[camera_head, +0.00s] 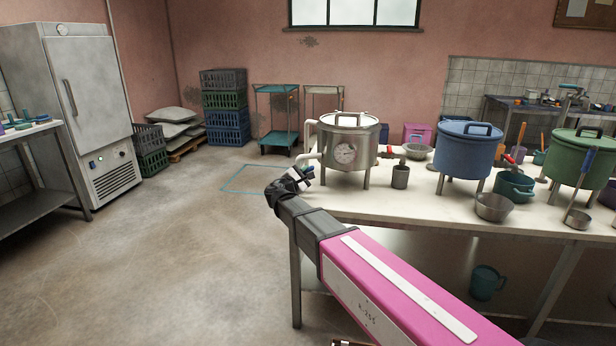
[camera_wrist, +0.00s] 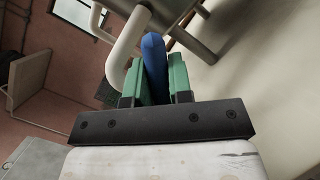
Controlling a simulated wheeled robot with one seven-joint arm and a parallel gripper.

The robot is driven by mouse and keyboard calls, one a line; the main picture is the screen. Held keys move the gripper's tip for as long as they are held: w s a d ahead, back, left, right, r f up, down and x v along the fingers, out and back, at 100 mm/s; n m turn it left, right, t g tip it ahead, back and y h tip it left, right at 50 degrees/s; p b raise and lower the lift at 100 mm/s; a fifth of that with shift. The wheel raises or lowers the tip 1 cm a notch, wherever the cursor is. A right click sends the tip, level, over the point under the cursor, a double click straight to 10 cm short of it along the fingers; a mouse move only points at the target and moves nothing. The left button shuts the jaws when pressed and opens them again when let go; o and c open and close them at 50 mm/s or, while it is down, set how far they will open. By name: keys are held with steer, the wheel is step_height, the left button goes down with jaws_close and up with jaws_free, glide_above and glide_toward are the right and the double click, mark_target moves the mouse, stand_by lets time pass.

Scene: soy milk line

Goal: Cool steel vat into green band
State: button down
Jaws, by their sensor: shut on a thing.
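The steel vat (camera_head: 365,142) stands upright on short legs at the left end of the table, with its lid on. A round dial (camera_head: 345,153) faces me, but its needle and bands are too small to read. A pale pipe (camera_head: 312,142) runs down the vat's left side and also shows in the wrist view (camera_wrist: 127,48). My gripper (camera_head: 304,174) is beside the vat's lower left, at this pipe. In the wrist view, its green fingers are shut on a blue handle (camera_wrist: 153,58). The handle's far end and its joint to the pipe are unclear.
The pale table (camera_head: 420,204) also bears a grey cup (camera_head: 400,177), a blue vat (camera_head: 464,152), a green vat (camera_head: 578,158), a teal pot (camera_head: 513,186) and metal bowls (camera_head: 493,207). The floor (camera_head: 180,250) at left is clear around a blue outlined square.

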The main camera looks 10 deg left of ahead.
steer(key=shift+a+r+n, duration=0.15)
steer(key=shift+a+n, duration=0.05)
steer(key=shift+n, duration=0.4)
steer(key=c, duration=1)
jaws_free()
steer(key=shift+c, duration=0.2)
steer(key=shift+s, duration=0.1)
steer(key=v, duration=1)
steer(key=shift+s+f, duration=0.2)
steer(key=shift+s, duration=0.15)
steer(key=shift+a, duration=0.1)
